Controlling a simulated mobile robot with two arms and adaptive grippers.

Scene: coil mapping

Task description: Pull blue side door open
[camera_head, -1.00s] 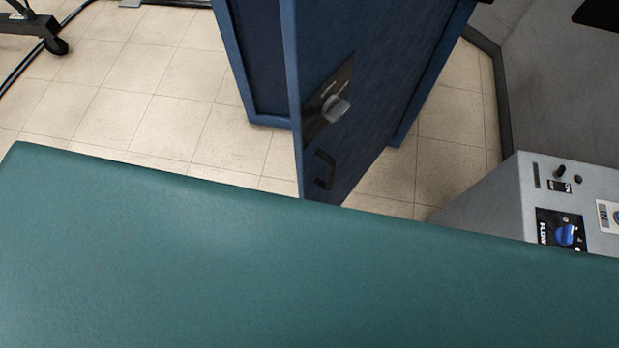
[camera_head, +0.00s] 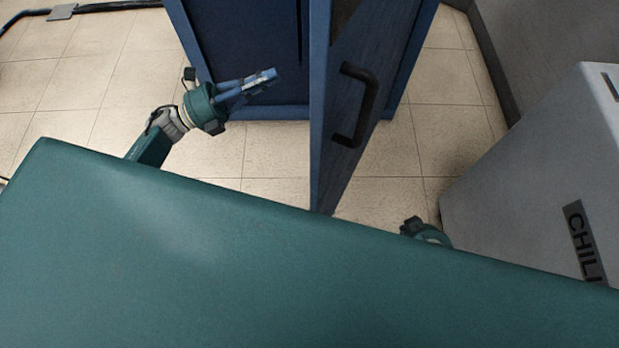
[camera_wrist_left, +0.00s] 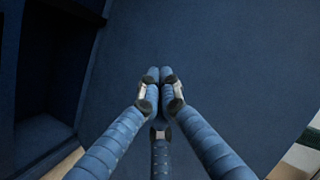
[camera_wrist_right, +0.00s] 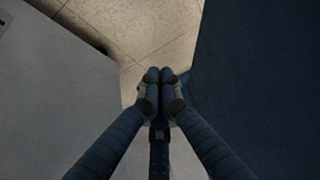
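The blue side door (camera_head: 335,150) stands partly open, seen nearly edge-on in the head view, with its dark handle (camera_head: 368,105) on the right face. My left gripper (camera_head: 270,76) is left of the door, on the side facing the cabinet opening, fingers pointing right and apart from the door. In the left wrist view its fingers are together and empty (camera_wrist_left: 159,77), facing a broad blue panel. Of my right arm (camera_head: 425,231), only a small part shows in the head view, right of the door. My right gripper (camera_wrist_right: 160,77) has its fingers together and empty, between blue and grey surfaces.
The blue cabinet (camera_head: 255,50) stands behind the door. A grey-white unit labelled CHILL or similar (camera_head: 520,160) stands at the right. Tiled floor (camera_head: 425,150) shows in the gap between it and the door. A large green surface fills the foreground.

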